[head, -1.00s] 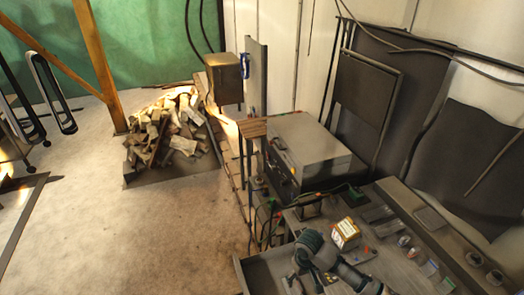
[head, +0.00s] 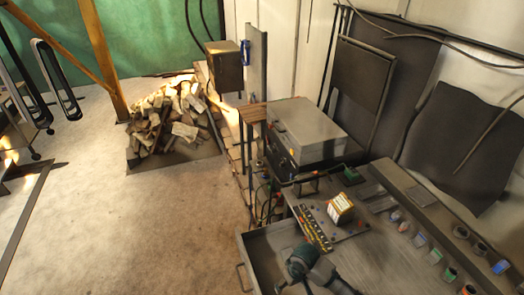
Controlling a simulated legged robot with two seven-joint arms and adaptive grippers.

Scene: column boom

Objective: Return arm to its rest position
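My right arm comes in from the lower edge, right of the middle. Its dark grey-green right gripper (head: 294,284) is over the open grey drawer (head: 257,250) at the front of the workbench. Its two fingers point down and look spread apart, with nothing seen between them. The fingertips are partly cut off by the lower edge. My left gripper and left arm are not in view.
A small yellow-and-white box (head: 340,207) stands on the workbench (head: 385,243), beyond the gripper. A woodpile (head: 172,118) lies far left. The floor (head: 120,225) left of the drawer is clear.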

